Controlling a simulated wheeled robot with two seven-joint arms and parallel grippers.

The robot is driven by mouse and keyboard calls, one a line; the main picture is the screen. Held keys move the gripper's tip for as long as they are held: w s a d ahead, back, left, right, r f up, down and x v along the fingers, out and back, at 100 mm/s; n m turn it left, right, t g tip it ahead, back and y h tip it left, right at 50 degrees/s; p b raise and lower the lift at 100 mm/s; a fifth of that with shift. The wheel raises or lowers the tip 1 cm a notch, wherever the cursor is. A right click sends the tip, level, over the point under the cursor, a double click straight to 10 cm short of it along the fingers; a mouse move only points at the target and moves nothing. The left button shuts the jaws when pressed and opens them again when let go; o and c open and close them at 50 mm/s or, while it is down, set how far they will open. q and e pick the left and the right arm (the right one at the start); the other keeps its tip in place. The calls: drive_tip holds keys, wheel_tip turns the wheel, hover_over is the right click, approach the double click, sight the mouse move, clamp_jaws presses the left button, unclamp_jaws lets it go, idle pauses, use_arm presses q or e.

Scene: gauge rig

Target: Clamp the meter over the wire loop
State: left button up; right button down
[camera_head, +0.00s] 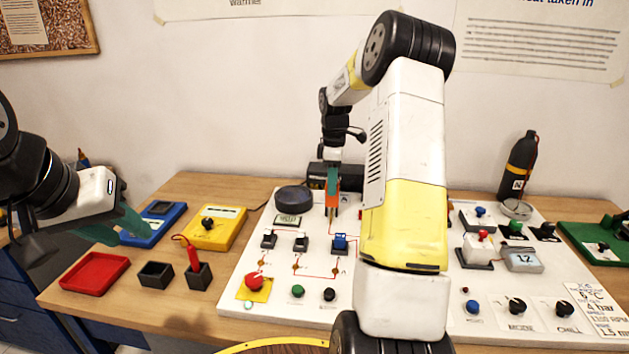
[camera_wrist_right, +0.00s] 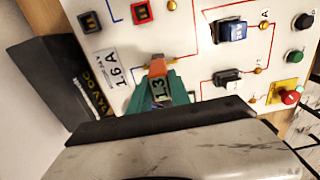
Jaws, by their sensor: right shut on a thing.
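The clamp meter (camera_wrist_right: 157,68) has an orange body and a small display (camera_wrist_right: 160,89) that seems to read 1.3. It also shows in the head view (camera_head: 331,200), upright over the white panel. My right gripper (camera_head: 332,182), with green fingers, is shut on the meter; in the right wrist view the fingers (camera_wrist_right: 160,100) lie around it. A red wire line (camera_wrist_right: 187,57) runs on the panel beside the meter's orange end. Whether the meter's jaws are around the wire loop is hidden. My left gripper (camera_head: 118,230) is empty and open at the left, over the table.
The white panel (camera_head: 235,292) carries switches, knobs and a dark round dial (camera_head: 294,198). A black box (camera_head: 350,176) stands behind the meter. A red tray (camera_head: 95,273), black cups, a yellow box (camera_head: 214,228) and a blue box (camera_head: 160,222) lie left. A dark bottle (camera_head: 518,165) stands right.

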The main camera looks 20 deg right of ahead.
idle(0.3)
drive_tip(key=shift+r, duration=3.55)
